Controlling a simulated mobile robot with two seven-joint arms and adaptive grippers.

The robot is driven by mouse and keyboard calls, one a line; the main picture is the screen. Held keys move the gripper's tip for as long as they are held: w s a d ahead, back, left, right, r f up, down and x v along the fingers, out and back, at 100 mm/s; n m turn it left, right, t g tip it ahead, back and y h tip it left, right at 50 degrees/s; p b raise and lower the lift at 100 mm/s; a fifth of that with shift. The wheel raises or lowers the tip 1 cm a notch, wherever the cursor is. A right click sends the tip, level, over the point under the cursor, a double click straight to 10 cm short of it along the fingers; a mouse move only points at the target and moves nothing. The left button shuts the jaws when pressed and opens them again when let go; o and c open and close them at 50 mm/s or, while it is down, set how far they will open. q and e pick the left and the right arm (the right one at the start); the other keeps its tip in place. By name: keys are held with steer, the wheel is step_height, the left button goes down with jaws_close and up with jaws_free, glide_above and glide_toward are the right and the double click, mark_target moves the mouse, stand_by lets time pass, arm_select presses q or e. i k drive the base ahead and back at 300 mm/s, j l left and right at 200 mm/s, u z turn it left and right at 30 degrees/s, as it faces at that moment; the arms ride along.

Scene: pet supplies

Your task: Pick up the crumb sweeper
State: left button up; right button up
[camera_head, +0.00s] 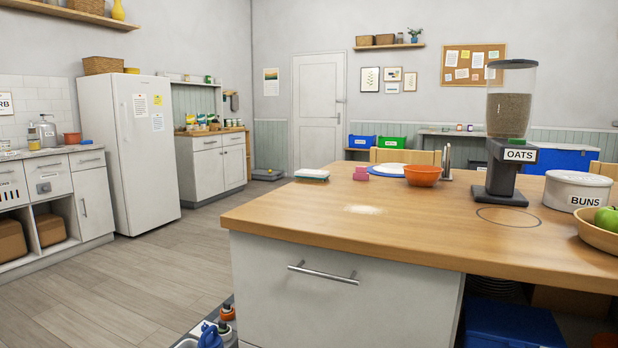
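A small flat white object with a teal edge (312,175) lies near the far left edge of the wooden island top (300,215). It looks like the crumb sweeper, but it is too small to be sure. A patch of pale crumbs or powder (363,209) lies on the wood in front of it and to its right. Neither of my grippers is in view.
A pink block (361,173), an orange bowl (422,175), an oats dispenser (510,135), a buns tin (577,190) and a fruit bowl (598,229) stand on the island. Its front left top is mostly clear. Open floor (130,297) lies left of it.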

mark_target(314, 175)
steer(key=i+j, duration=0.15)
steer(key=j, duration=0.2)
steer(key=i+j, duration=0.15)
steer(key=j, duration=0.25)
steer(key=i+j, duration=0.15)
steer(key=j, duration=0.2)
steer(key=i+j+u, duration=0.1)
steer(key=j, duration=0.25)
steer(key=i+j, duration=0.4)
steer(key=j, duration=0.3)
